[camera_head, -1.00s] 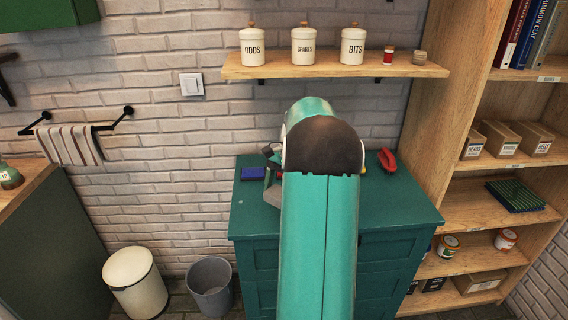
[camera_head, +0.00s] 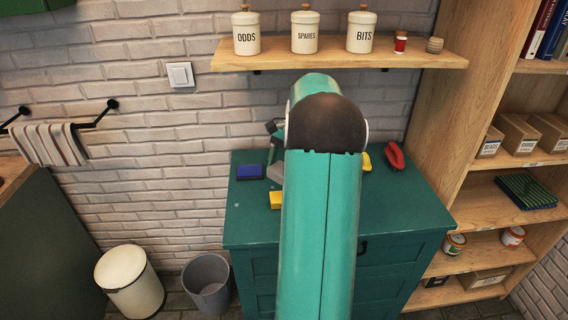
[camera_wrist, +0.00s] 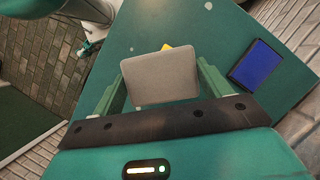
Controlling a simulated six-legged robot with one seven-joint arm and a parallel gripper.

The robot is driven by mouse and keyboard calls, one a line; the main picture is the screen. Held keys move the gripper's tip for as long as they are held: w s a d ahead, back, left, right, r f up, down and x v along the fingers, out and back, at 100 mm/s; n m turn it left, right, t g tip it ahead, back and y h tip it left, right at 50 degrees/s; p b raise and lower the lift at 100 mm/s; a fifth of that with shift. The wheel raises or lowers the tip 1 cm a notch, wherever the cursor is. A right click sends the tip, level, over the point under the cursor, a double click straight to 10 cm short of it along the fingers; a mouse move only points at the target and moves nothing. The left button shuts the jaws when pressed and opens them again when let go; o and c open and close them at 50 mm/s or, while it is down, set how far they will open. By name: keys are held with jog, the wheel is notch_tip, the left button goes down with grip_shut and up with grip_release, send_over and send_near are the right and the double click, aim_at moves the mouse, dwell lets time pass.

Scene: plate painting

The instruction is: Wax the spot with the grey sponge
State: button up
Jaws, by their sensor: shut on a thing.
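My gripper (camera_wrist: 161,82) is shut on the grey sponge (camera_wrist: 160,76), which sits between its two green fingers in the wrist view. It is above the green cabinet top (camera_wrist: 195,40). In the head view my arm hides most of the gripper, and part of the grey sponge (camera_head: 275,173) shows left of the arm. A small pale spot (camera_wrist: 208,5) is on the cabinet top near the upper edge of the wrist view; I cannot tell whether it is the task's spot. The sponge appears apart from it.
A blue block (camera_head: 249,171) lies left on the cabinet, also in the wrist view (camera_wrist: 257,65). A yellow block (camera_head: 275,200) lies nearer the front. A red object (camera_head: 394,155) and another yellow piece (camera_head: 366,162) lie right. A shelf with jars (camera_head: 304,33) hangs above.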

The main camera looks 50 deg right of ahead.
jog(key=shift+w+d+f, duration=0.2)
jog(key=shift+d+f, duration=0.1)
jog(key=shift+f, duration=0.05)
jog(key=shift+w+f, duration=0.25)
jog(key=shift+w, duration=0.05)
jog(key=f, duration=0.3)
jog(key=shift+s+a+f, duration=0.1)
jog(key=shift+s+a, duration=0.15)
jog(key=shift+a, duration=0.1)
jog(key=shift+s+f, duration=0.15)
jog(key=shift+f, duration=0.75)
jog(key=shift+d, duration=0.15)
jog(key=shift+f, duration=0.1)
jog(key=shift+f, duration=0.6)
dwell(0.4)
